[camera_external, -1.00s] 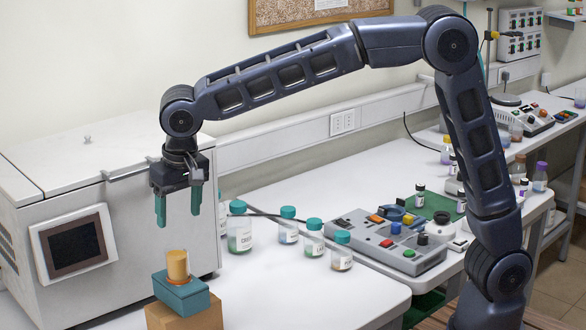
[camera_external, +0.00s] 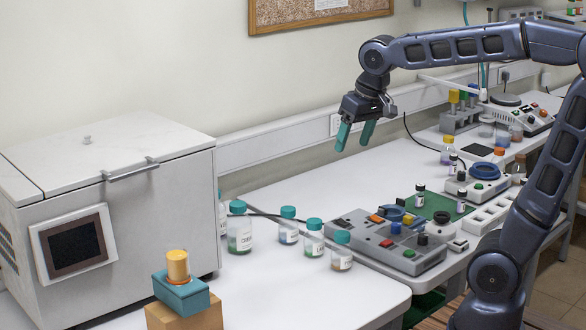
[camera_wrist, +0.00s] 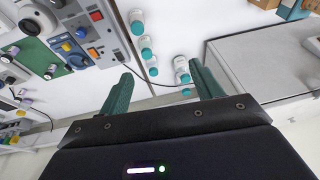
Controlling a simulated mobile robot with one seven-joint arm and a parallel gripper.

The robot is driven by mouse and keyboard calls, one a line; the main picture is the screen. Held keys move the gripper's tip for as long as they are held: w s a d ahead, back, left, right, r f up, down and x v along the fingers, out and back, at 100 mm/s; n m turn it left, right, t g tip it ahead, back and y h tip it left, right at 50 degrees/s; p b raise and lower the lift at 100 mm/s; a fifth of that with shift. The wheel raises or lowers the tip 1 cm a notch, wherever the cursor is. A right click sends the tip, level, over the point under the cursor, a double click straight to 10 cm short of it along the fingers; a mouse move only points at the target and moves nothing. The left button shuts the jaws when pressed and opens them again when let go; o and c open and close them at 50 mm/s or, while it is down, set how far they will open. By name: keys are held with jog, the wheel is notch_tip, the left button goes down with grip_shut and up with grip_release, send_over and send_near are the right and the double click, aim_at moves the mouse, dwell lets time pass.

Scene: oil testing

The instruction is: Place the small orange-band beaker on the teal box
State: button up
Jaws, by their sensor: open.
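The small orange-band beaker (camera_external: 178,266) holds a tan content and stands upright on top of the teal box (camera_external: 184,295), with an orange band low around it. The teal box rests on a brown cardboard box (camera_external: 190,318). My gripper (camera_external: 355,137) has teal fingers, is open and empty, and hangs in the air far to the upper right of the beaker. In the wrist view my gripper's fingers (camera_wrist: 162,88) are spread with nothing between them. A corner of the teal box (camera_wrist: 292,10) shows at that view's upper right; the beaker is not clearly visible there.
A large white machine (camera_external: 110,200) stands left of the boxes. Several teal-capped bottles (camera_external: 314,238) stand mid-bench. A grey control panel (camera_external: 388,245) with coloured buttons and a green mat (camera_external: 430,204) lie to the right. The front of the white bench (camera_external: 290,295) is clear.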

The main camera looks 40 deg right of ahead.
jog(key=s+d+f+t+h, duration=0.1)
jog(key=s+d+f, duration=0.4)
jog(key=s+d, duration=0.6)
jog(key=shift+s+f, duration=0.4)
jog(key=shift+s, duration=0.25)
